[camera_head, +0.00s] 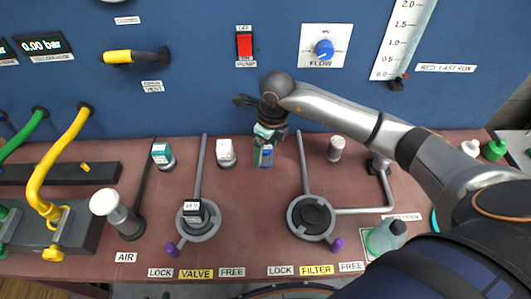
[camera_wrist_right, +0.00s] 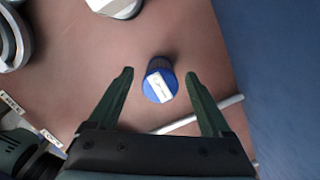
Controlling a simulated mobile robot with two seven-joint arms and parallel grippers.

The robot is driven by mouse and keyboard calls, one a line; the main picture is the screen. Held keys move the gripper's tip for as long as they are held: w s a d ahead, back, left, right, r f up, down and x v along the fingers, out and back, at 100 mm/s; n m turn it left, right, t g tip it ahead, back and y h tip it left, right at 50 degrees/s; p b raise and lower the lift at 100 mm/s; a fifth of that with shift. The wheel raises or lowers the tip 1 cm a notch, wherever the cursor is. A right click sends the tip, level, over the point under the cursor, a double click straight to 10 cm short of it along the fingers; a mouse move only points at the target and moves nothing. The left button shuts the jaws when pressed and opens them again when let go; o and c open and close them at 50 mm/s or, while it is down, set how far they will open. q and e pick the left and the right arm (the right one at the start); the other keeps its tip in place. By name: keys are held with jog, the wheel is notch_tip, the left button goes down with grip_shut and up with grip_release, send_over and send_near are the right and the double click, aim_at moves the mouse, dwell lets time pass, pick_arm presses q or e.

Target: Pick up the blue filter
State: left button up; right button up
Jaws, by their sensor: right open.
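The blue filter (camera_wrist_right: 158,88) is a small dark cylinder with a blue top and a white label, standing on the red-brown bench. In the head view the blue filter (camera_head: 265,157) is partly hidden under my right gripper (camera_head: 266,133). In the wrist view my right gripper (camera_wrist_right: 159,76) is open, with one green finger on each side of the filter in the picture. I cannot tell how far above it the fingertips are. My left gripper is not in view.
A white-topped part (camera_head: 226,150) and a teal-topped part (camera_head: 162,152) stand left of the filter. Another pale-topped part (camera_head: 336,147) stands to its right. The round FILTER fixture (camera_head: 311,215) and VALVE fixture (camera_head: 199,222) are nearer. A blue panel (camera_head: 190,95) rises behind.

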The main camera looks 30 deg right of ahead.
jog(key=shift+w+a+f, duration=0.1)
jog(key=shift+w+f, duration=0.05)
jog(key=shift+f, duration=1.15)
grip_shut()
